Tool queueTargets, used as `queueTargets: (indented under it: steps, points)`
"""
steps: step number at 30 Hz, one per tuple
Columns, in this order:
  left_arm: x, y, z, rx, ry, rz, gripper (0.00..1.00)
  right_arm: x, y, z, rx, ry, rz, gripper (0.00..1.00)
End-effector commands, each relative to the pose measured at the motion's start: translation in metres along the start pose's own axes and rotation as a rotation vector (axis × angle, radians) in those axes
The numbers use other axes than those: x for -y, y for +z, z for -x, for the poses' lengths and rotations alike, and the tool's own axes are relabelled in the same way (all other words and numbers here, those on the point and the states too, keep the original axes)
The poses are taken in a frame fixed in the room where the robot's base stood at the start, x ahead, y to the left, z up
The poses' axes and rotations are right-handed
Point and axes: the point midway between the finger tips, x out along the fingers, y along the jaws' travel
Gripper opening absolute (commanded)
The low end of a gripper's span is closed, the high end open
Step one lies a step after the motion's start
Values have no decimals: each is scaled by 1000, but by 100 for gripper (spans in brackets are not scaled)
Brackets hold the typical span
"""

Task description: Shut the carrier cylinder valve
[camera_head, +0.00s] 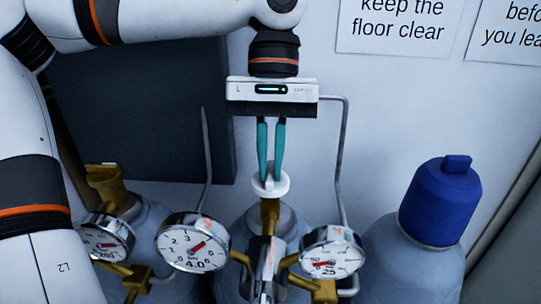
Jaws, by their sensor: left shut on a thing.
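A gas cylinder (285,222) stands upright at the centre bottom, with a brass valve (270,212) on top. A white round handwheel (270,186) sits on this valve. My left gripper (270,180) comes down from above with its teal fingers shut on the handwheel. Part of the handwheel is hidden behind the fingertips. No label in view names the carrier cylinder. My right gripper is not in view.
Pressure gauges stand in front, one at centre left (193,243) and one at right (331,252). A cylinder with a blue cap (440,202) stands on the right. Thin metal pipes (341,150) rise along the wall. Paper notices (398,25) hang above.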

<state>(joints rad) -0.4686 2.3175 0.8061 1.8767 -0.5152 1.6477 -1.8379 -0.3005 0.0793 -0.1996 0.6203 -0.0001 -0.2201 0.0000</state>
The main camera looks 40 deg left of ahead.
Motion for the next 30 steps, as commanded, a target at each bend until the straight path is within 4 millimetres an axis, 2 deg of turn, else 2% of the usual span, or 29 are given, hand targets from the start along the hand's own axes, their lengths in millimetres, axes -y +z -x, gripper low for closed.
queueTargets:
  steps: [7, 8, 9, 12, 22, 26, 30]
  points:
    - [0, 0, 1, 2, -1, -3, 0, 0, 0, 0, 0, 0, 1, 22]
    - [0, 0, 1, 2, -1, -3, 13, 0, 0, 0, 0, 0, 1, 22]
    - [0, 0, 1, 2, -1, -2, 20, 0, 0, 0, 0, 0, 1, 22]
    - [0, 0, 1, 2, -1, -2, 32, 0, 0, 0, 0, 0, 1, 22]
    - [1, 1, 5, 3, -2, 1, 32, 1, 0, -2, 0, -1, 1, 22]
    - [1, 1, 22, 5, -4, 1, 32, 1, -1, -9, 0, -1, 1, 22]
    - [1, 1, 46, 5, -4, 2, 32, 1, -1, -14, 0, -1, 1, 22]
